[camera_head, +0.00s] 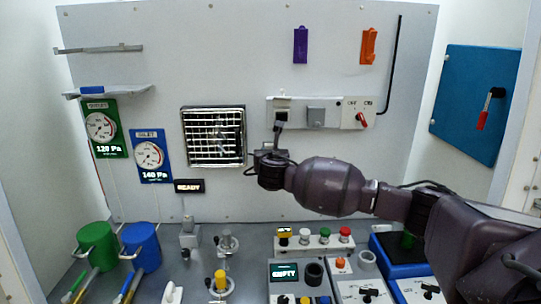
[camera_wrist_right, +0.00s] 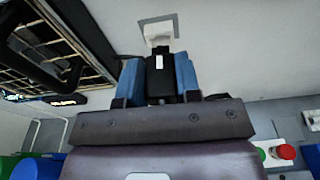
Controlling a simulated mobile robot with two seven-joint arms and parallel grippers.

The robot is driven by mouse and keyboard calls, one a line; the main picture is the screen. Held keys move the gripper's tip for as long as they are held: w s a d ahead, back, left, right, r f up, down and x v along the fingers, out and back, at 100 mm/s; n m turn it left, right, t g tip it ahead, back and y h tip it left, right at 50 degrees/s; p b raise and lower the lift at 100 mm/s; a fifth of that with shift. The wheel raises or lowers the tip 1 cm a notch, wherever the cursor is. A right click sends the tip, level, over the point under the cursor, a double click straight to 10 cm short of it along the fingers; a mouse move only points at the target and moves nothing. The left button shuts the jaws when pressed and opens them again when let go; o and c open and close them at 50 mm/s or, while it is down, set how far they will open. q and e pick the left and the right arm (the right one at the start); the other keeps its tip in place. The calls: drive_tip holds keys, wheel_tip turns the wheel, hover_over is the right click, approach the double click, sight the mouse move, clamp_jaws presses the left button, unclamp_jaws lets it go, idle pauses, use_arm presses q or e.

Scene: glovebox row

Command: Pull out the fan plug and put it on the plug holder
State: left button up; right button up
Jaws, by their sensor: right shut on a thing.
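My right gripper (camera_head: 268,160) is up against the back wall, just below the white socket (camera_head: 283,104) at the left end of the panel. In the right wrist view, its blue fingers are shut on the black plug (camera_wrist_right: 157,66), which has a small white label. The plug points at the white socket plate (camera_wrist_right: 158,30); I cannot tell whether its tip is still in the socket. The fan (camera_head: 214,136), behind a wire grille, is left of the gripper. I cannot make out for certain which thing is the plug holder. My left gripper is out of view.
A grey box (camera_head: 316,117) and a red switch (camera_head: 362,119) are right of the socket. Purple (camera_head: 300,45) and orange (camera_head: 368,46) pieces hang above. The bench below holds a button box (camera_head: 316,244), a green can (camera_head: 97,246) and a blue can (camera_head: 141,247).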

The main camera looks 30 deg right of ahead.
drive_tip(key=shift+r+x, duration=0.2)
drive_tip(key=shift+x, duration=1.15)
idle(0.6)
drive_tip(key=o, duration=1.1)
drive_tip(key=shift+w+d, duration=0.1)
drive_tip(key=b+v, duration=0.1)
drive_tip(key=v, duration=1)
